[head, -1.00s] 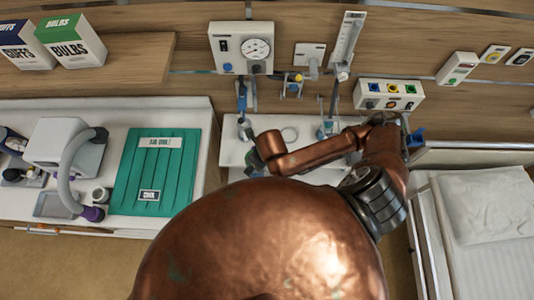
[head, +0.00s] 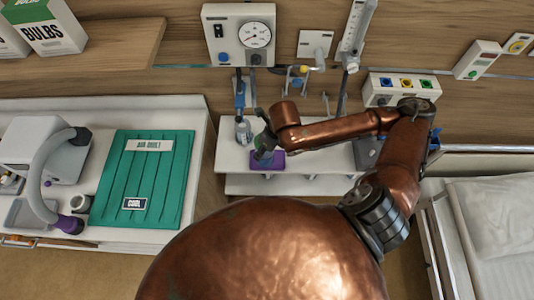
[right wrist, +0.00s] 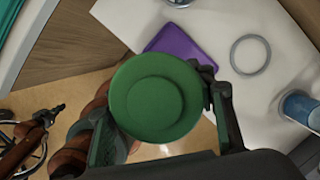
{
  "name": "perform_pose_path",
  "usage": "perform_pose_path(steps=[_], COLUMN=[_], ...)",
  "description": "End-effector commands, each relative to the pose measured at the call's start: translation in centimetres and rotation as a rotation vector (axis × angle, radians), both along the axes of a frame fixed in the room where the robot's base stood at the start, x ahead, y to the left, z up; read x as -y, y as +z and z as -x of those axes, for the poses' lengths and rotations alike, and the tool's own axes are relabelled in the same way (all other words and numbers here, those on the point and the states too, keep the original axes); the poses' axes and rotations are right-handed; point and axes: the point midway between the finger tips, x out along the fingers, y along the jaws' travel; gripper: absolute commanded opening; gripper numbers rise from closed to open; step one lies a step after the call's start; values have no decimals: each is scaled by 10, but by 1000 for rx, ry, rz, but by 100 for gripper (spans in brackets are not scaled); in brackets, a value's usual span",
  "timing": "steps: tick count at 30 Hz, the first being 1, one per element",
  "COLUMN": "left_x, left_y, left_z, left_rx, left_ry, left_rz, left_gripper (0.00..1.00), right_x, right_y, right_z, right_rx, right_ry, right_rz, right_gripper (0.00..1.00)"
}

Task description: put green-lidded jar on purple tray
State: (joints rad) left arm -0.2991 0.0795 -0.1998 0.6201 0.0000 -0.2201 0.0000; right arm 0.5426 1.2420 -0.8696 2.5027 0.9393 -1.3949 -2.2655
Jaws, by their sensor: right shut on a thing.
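The green-lidded jar (right wrist: 155,97) is in my right gripper, its round green lid facing the right wrist camera. My right gripper (head: 263,148) is shut on it, with a finger on each side in the wrist view. The jar's body is hidden under the lid there. The purple tray (head: 277,163) lies on the white bedside surface. It also shows in the right wrist view (right wrist: 183,52), partly behind the lid. The jar appears beside or over the tray's edge; I cannot tell its height. A small dark gripper on a copper arm (right wrist: 45,117), likely my left, shows far below.
A clear ring (right wrist: 250,54) and a blue cup (right wrist: 301,107) sit right of the tray in the wrist view. A bottle (head: 243,130) stands behind the tray. A wall gauge (head: 254,36) hangs above. A green mat (head: 150,185) lies on the left counter.

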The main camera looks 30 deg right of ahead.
Motion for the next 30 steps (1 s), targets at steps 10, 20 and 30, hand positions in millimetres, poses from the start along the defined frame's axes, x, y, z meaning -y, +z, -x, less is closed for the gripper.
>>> perform_pose_path(steps=[10,20,30], left_x=[1,0,0], left_y=[-9,-8,-8], left_z=[2,1,1], left_rx=[-3,-2,-1], left_ry=[0,0,0], left_rz=[1,1,1], left_gripper=[0,0,0], right_x=[22,28,29], right_y=[-33,-69,-75], right_z=[-20,-24,-25], right_rx=[2,-1,0], right_ry=[-2,-1,0], right_rz=[-2,-2,1], right_gripper=[14,14,56])
